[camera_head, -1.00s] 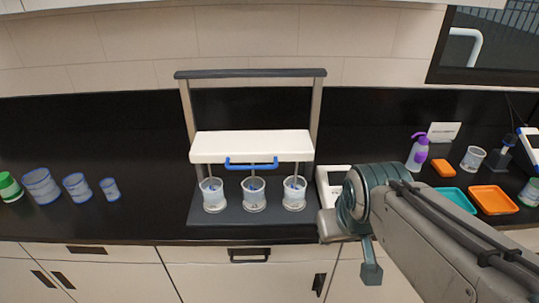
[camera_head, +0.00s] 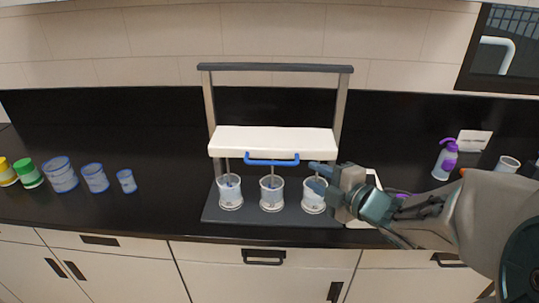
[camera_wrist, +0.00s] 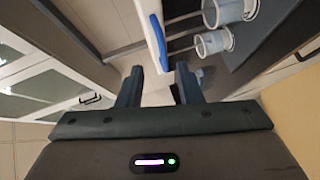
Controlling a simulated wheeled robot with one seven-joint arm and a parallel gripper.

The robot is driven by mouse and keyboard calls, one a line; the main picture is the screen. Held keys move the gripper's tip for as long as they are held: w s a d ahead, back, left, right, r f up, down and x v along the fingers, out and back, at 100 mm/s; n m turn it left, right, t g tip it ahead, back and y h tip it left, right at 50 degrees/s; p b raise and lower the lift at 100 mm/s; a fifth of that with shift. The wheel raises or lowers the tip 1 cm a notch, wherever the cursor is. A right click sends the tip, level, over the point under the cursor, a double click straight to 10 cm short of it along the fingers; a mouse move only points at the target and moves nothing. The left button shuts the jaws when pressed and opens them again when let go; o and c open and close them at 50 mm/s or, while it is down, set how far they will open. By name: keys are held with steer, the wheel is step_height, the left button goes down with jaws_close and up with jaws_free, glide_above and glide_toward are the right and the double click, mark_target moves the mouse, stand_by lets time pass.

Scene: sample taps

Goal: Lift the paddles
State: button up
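The stirrer stand has a white crossbar (camera_head: 275,141) with a blue handle (camera_head: 271,162) on its front. Thin rods run down from the crossbar, and the paddles sit inside three clear beakers (camera_head: 230,194) on the dark base (camera_head: 250,218). The crossbar is low on its two posts. My gripper (camera_head: 316,177) is in front of the right beaker, just right of the handle and slightly below it. In the wrist view my gripper (camera_wrist: 158,75) is open and empty, with the handle (camera_wrist: 158,42) beyond the gap between its fingertips, apart from them. My gripper partly hides the right beaker.
Blue-rimmed beakers (camera_head: 95,178) and capped jars (camera_head: 29,173) stand at the left of the black counter. A purple-topped bottle (camera_head: 444,161) and a white sign (camera_head: 472,141) are at the right. The counter between the left beakers and the stand is clear.

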mark_target(272, 164)
steer(key=shift+n+g+y, duration=0.4)
steer(key=shift+n+y, duration=0.5)
steer(key=x, duration=0.4)
steer(key=s+a+p+x, duration=0.1)
steer(key=x, duration=0.4)
steer(key=p+x, duration=0.1)
steer(key=x, duration=0.4)
steer(key=shift+s+a+f, duration=0.2)
steer(key=shift+a, duration=0.05)
steer(key=shift+c, duration=0.3)
